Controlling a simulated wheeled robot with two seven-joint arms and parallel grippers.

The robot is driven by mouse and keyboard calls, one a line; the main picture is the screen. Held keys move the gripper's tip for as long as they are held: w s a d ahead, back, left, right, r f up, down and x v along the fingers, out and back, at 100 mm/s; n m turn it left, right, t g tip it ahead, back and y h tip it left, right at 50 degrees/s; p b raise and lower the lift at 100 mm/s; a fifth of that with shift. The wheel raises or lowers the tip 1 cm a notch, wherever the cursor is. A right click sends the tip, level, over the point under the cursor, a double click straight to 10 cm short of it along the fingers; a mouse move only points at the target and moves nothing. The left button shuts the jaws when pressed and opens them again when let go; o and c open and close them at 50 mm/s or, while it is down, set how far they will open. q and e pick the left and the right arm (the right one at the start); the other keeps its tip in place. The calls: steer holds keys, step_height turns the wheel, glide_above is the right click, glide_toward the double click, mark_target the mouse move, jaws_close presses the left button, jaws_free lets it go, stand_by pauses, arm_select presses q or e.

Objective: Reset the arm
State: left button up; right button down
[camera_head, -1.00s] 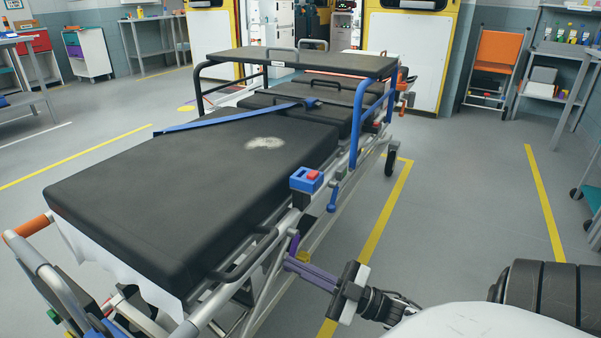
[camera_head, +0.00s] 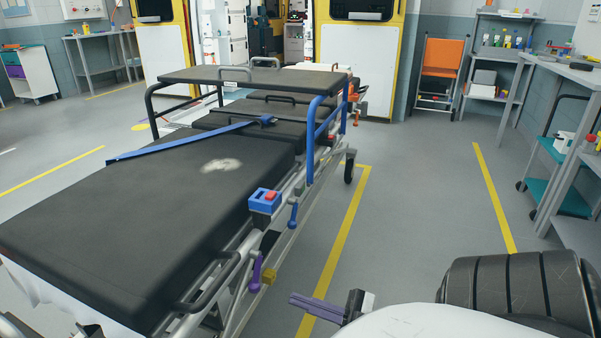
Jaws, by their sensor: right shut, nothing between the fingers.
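My right gripper (camera_head: 318,307) shows at the bottom centre of the head view, with its purple fingers shut and nothing between them. It points left toward the stretcher (camera_head: 160,205) and is apart from it, over the floor by the yellow line. A purple lever (camera_head: 256,273) hangs on the stretcher's near side rail, left of the gripper, with a gap between them. A white cover of my own body hides most of the right arm. My left gripper is not in view.
A blue box with a red button (camera_head: 266,200) and a blue lever (camera_head: 293,215) sit on the stretcher's side. A raised black table (camera_head: 250,78) spans its far part. Free grey floor (camera_head: 420,220) lies to the right, before a workbench (camera_head: 575,75).

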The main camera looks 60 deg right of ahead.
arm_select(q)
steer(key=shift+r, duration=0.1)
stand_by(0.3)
